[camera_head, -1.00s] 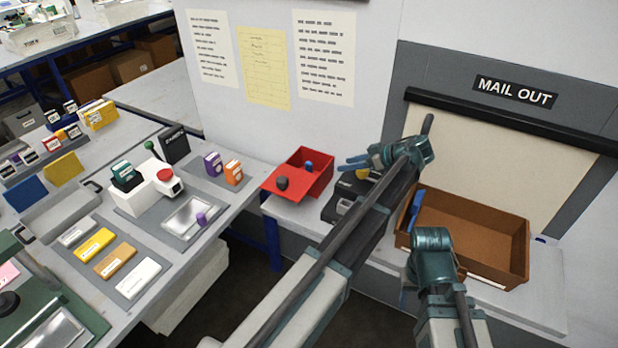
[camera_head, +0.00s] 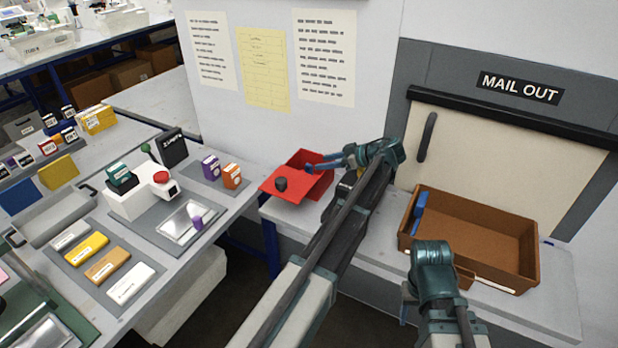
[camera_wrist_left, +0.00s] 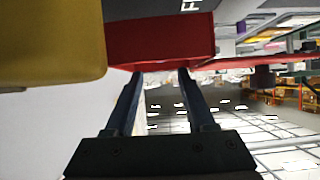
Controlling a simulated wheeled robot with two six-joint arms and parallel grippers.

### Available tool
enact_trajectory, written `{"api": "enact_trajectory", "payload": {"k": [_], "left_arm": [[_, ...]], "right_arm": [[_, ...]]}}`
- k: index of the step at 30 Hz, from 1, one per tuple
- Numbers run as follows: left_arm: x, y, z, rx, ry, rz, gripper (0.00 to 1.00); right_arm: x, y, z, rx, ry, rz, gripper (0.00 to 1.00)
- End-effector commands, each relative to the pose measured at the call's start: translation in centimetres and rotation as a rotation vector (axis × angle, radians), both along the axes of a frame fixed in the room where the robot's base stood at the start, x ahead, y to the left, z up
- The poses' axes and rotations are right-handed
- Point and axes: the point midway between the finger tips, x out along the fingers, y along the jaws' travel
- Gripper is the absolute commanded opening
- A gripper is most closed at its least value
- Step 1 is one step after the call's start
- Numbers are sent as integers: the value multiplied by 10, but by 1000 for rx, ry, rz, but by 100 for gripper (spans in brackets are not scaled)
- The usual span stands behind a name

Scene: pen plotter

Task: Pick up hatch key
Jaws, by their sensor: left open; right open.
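No object can be made out for certain as the hatch key. A small blue piece (camera_head: 308,169) shows at the red open box (camera_head: 323,187), partly covered by my left fingers. My left gripper (camera_head: 314,163) reaches over the red box from the right, with its fingers level and apart. In the left wrist view the left gripper (camera_wrist_left: 158,75) is open, with nothing seen between its fingers, and the red box (camera_wrist_left: 165,42) is just beyond the tips. My right gripper (camera_head: 410,292) is low in front of the brown tray, its fingers mostly hidden.
The brown tray (camera_head: 520,272) stands on the right shelf with a blue handle-like thing (camera_head: 419,213) at its left end. A yellow block (camera_wrist_left: 50,45) is close to the left wrist camera. A bench of coloured boxes fills the left.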

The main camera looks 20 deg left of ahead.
Motion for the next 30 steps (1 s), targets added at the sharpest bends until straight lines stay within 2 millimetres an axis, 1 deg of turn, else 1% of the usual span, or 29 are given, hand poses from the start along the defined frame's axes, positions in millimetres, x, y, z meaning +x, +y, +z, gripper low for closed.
{"api": "enact_trajectory", "payload": {"k": [4, 8, 13, 15, 18, 24, 29, 30], "left_arm": [[0, 1, -1, 0, 0, 0, 55], [0, 8, -7, 0, 0, 1, 55], [1, 28, -23, 0, 1, 2, 55], [2, 37, -27, 0, 1, 2, 55], [3, 44, -29, 0, 0, 0, 55], [3, 44, -27, 0, 1, 0, 55], [3, 44, -27, 0, 1, 0, 26], [3, 44, -27, 0, 1, 0, 19]], "right_arm": [[0, 0, -1, 0, 0, 0, 50], [0, 0, -7, 0, 0, 0, 50], [0, 0, -23, 0, 0, 0, 50], [0, 0, -26, 0, 0, 0, 50], [0, 0, -29, 0, 0, 0, 50], [0, 0, -27, 0, 0, 0, 50], [0, 0, -27, 0, 0, 0, 50], [0, 0, -27, 0, 0, 0, 50]]}}
